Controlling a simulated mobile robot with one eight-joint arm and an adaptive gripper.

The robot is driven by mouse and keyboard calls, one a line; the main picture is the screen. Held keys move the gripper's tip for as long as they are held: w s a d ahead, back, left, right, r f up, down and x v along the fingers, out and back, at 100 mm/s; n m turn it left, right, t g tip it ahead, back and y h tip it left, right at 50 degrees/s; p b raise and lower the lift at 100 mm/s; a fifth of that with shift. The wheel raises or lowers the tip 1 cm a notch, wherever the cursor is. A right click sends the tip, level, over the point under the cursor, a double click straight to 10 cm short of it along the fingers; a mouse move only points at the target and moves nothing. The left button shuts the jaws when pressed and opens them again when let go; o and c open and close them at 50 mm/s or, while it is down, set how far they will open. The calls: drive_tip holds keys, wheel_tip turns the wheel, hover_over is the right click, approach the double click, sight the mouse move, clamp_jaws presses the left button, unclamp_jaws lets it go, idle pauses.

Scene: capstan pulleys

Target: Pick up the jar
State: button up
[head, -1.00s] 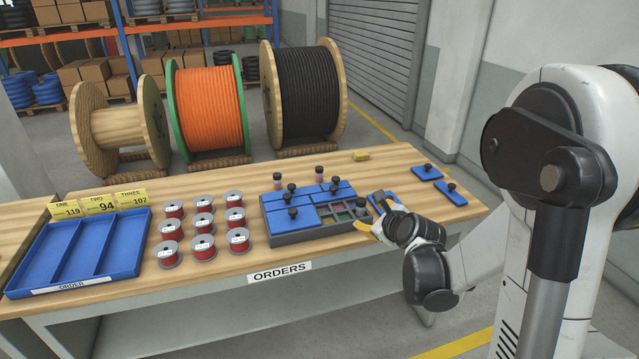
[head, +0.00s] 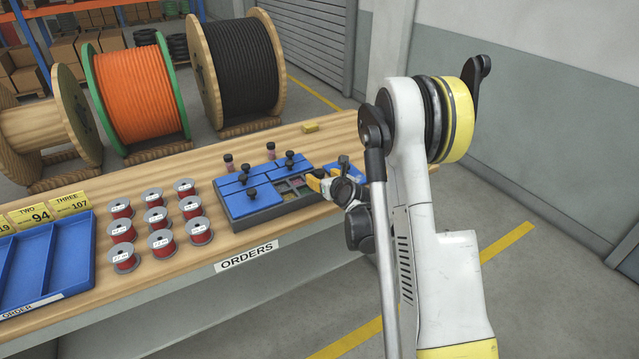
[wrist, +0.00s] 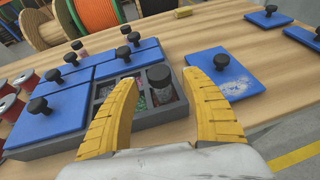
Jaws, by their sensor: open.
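A small clear jar with a dark lid (wrist: 159,86) stands in an open compartment at the right end of the grey divided box (wrist: 55,148), in the wrist view. My gripper (wrist: 157,80) is open, its yellow fingers spread on either side of the jar's place in the picture. I cannot tell whether they touch it. In the head view my gripper (head: 318,179) is at the box's right end, and this jar cannot be made out there. Two other dark-lidded jars, one on the left (head: 228,163) and one on the right (head: 271,151), stand behind the box.
Blue lids with black knobs (wrist: 122,66) cover several compartments. A loose blue lid (wrist: 238,88) lies right of the box. Red spools (head: 156,220) and a blue order tray (head: 45,262) are to the left. A small yellow block (head: 310,127) lies at the back of the bench.

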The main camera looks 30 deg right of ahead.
drive_tip(key=x, duration=0.3)
drive_tip(key=shift+s, duration=0.1)
clamp_jaws()
